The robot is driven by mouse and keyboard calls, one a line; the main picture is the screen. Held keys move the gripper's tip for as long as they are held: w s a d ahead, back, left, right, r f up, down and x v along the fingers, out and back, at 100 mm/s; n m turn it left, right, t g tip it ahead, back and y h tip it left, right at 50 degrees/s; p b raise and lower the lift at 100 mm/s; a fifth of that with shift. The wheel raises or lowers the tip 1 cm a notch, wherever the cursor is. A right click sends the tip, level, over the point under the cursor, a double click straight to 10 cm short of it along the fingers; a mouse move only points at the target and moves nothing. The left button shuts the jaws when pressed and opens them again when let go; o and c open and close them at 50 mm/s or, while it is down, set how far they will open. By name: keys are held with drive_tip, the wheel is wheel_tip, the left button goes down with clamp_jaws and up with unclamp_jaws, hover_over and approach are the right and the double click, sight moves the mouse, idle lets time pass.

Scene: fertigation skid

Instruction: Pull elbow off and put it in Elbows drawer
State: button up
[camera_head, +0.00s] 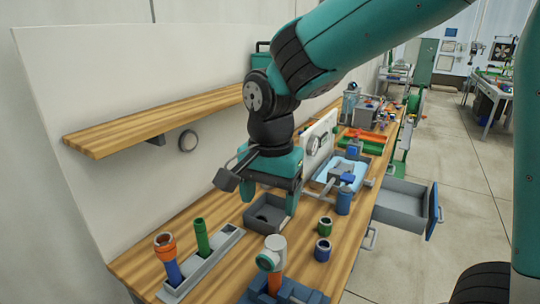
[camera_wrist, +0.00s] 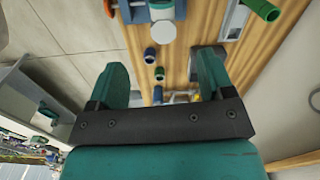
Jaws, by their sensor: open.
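A white elbow fitting (camera_head: 271,252) with a teal ring sits on an upright orange pipe (camera_head: 275,283) held in a blue clamp (camera_head: 300,294) at the front of the bench. In the wrist view the elbow (camera_wrist: 162,30) shows at the top, beyond the fingers. My gripper (camera_head: 270,212) is open and empty, above the bench and apart from the elbow, behind it in the head view. The wrist view shows both teal fingers (camera_wrist: 162,76) wide apart. A grey drawer (camera_head: 396,206) with a blue front stands open at the right; no readable label shows.
A grey open box (camera_head: 266,225) lies below my gripper. A rack (camera_head: 208,262) with orange-blue and green pipes stands at left. Green (camera_head: 325,226) and blue (camera_head: 322,251) short fittings and a blue cylinder (camera_head: 344,202) stand at right. A wooden shelf (camera_head: 150,122) is on the wall.

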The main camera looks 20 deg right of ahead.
sight(269, 251)
drive_tip(key=shift+m, duration=0.6)
drive_tip(key=f, duration=0.5)
drive_tip(key=f+p, duration=0.1)
drive_tip(key=f, duration=0.5)
drive_tip(key=f+p, duration=0.1)
drive_tip(key=f, duration=0.5)
drive_tip(key=shift+w+d, duration=0.1)
drive_tip(key=shift+w, duration=0.3)
drive_tip(key=shift+r, duration=0.1)
drive_tip(key=c, duration=1.3)
drive_tip(key=shift+r+p, duration=0.2)
drive_tip(key=shift+p, duration=0.1)
drive_tip(key=shift+r+p, duration=2.4)
drive_tip(key=shift+r, duration=0.45)
